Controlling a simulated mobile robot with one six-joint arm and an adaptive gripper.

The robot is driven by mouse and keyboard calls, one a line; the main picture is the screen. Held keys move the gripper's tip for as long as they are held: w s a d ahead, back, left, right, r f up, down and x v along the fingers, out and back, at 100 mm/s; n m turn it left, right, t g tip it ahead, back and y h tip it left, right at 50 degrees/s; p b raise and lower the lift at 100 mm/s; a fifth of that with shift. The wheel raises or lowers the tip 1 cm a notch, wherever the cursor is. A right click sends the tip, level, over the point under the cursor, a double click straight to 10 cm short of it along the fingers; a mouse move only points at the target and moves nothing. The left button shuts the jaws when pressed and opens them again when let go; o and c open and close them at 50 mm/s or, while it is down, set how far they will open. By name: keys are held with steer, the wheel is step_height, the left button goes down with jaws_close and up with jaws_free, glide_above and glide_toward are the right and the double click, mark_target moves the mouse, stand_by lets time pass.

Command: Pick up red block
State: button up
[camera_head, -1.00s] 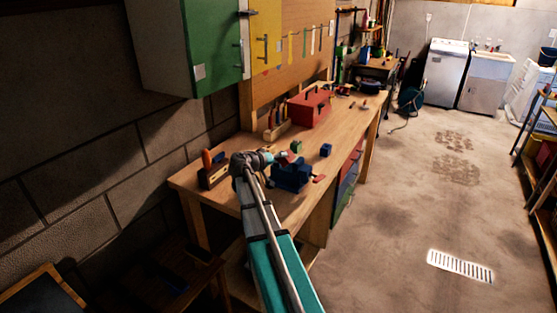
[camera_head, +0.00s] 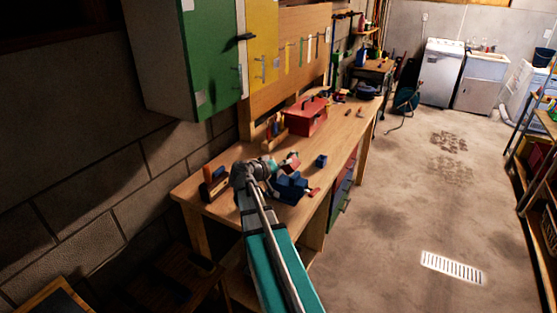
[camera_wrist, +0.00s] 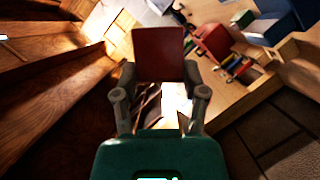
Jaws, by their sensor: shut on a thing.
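The red block (camera_wrist: 158,54) is held between the fingertips of my gripper (camera_wrist: 159,78) in the wrist view. Its broad red face shows clear of the fingers. In the head view my gripper (camera_head: 270,168) is above the near part of the wooden workbench (camera_head: 345,140), and the red block (camera_head: 291,160) shows just beyond it, partly covered. The gap beneath the block is hard to judge.
A blue vise (camera_head: 289,188) is just right of my gripper, and a blue block (camera_head: 321,161) lies beyond it. A red toolbox (camera_head: 305,116) stands farther back. Green (camera_head: 204,60) and yellow (camera_head: 263,45) cabinets hang above. Floor on the right is clear.

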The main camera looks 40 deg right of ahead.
mark_target(286, 168)
steer(key=s, duration=0.1)
steer(key=s+a+r+p, duration=0.1)
steer(key=s, duration=0.1)
steer(key=s+a+r, duration=0.1)
steer(key=shift+s+r+p, duration=0.15)
steer(key=shift+s+p, duration=0.2)
steer(key=shift+s, duration=0.05)
steer(key=shift+w, duration=0.1)
stand_by(1.0)
steer(key=shift+w+a, duration=0.1)
steer(key=shift+a, duration=0.05)
